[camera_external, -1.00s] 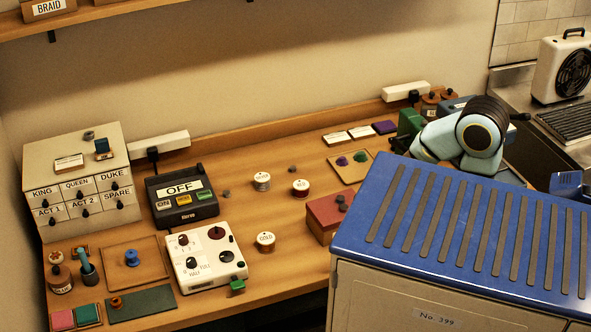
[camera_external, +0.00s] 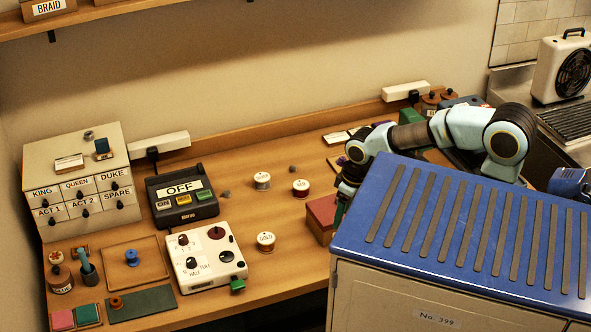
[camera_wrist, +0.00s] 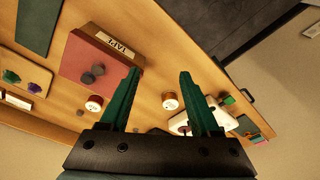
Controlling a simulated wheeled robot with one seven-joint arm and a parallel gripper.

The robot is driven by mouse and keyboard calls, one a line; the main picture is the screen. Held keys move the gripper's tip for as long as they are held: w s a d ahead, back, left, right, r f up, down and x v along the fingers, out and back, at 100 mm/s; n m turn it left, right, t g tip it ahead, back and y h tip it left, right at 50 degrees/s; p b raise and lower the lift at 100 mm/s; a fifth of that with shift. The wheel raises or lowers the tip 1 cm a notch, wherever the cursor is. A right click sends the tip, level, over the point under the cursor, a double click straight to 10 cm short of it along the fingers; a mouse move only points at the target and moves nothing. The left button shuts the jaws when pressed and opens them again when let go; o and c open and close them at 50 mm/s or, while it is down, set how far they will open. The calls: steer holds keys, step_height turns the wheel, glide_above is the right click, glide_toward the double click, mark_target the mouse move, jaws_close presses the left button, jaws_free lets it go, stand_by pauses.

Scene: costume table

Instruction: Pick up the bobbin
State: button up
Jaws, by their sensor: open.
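A blue spool-shaped piece (camera_external: 132,257) sits on a wooden tray, and a small orange one (camera_external: 116,302) lies by a green mat. My gripper (camera_external: 340,213) is by the red box, right of the bobbins. In the wrist view my gripper (camera_wrist: 159,73) is open and empty. The red bobbin (camera_wrist: 94,103) and another bobbin (camera_wrist: 170,101) show beyond its fingers.
The red tape box (camera_external: 321,214) stands close to my gripper, with dark knobs on top in the wrist view. A white control box (camera_external: 207,258) and black switch box (camera_external: 181,198) stand left of the bobbins. Bare tabletop surrounds the bobbins. A blue-topped cabinet (camera_external: 345,250) fills the right foreground.

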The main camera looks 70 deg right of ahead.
steer(key=w+d+r+m, duration=0.1)
steer(key=w+d, duration=0.6)
steer(key=w, duration=0.2)
steer(key=m+t+h+p, duration=0.2)
steer(key=m+p, duration=0.1)
glide_above(295, 169)
steer(key=s+a, duration=0.1)
steer(key=s, duration=0.1)
step_height(295, 169, down, 12)
steer(key=shift+s+r, duration=0.15)
steer(key=shift+p+x, duration=1.25)
steer(key=shift+x, duration=1.7)
steer(key=shift+a, duration=0.1)
jaws_close()
